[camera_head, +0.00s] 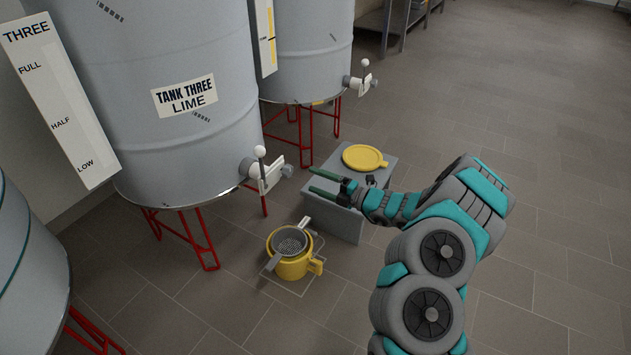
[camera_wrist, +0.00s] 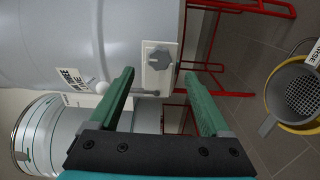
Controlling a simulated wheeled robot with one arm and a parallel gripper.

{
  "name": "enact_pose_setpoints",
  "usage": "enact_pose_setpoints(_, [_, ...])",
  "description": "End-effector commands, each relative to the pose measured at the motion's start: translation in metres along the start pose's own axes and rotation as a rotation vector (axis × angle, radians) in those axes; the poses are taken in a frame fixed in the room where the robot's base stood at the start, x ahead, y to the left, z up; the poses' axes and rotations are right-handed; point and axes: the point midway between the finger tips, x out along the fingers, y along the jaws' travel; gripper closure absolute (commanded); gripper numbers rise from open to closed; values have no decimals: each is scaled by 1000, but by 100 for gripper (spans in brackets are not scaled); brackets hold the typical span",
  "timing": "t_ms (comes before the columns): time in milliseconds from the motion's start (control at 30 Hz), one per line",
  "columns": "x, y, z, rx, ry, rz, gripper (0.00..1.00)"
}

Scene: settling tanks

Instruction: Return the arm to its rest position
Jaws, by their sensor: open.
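My gripper (camera_head: 326,182) is at the end of my outstretched arm, above the grey stand and to the right of the valve of tank three (camera_head: 190,120). Its two green fingers are apart with nothing between them; they also show in the wrist view (camera_wrist: 160,88). The valve (camera_head: 265,172) has a white plate and a lever with a white ball that points up in the head view. In the wrist view a grey knob (camera_wrist: 160,58) on a white plate appears beyond the fingers, and I cannot tell the gap to it.
A yellow pot (camera_head: 293,268) with a grey strainer (camera_head: 290,241) across its top stands on the floor below the valve. A yellow lid (camera_head: 365,157) lies on the grey stand (camera_head: 335,218). Red tank legs (camera_head: 205,245) stand at the left. The floor at the right is clear.

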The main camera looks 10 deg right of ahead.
Motion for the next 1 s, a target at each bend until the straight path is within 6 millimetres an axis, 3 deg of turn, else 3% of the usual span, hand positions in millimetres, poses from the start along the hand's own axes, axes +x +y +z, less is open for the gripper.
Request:
enact_pose_setpoints(233, [1,2,-1,-5,4,1,19])
enact_pose_setpoints(367, [11,20,-19,-76,59,10,19])
enact_pose_setpoints(467, [24,51,-51,-204,152,29,19])
enact_pose_setpoints(667, [38,115,-138,-562,392,86,19])
enact_pose_setpoints(800, [32,146,-199,-816,558,138,19])
enact_pose_setpoints(1000, [5,172,-277,-1172,792,224,19])
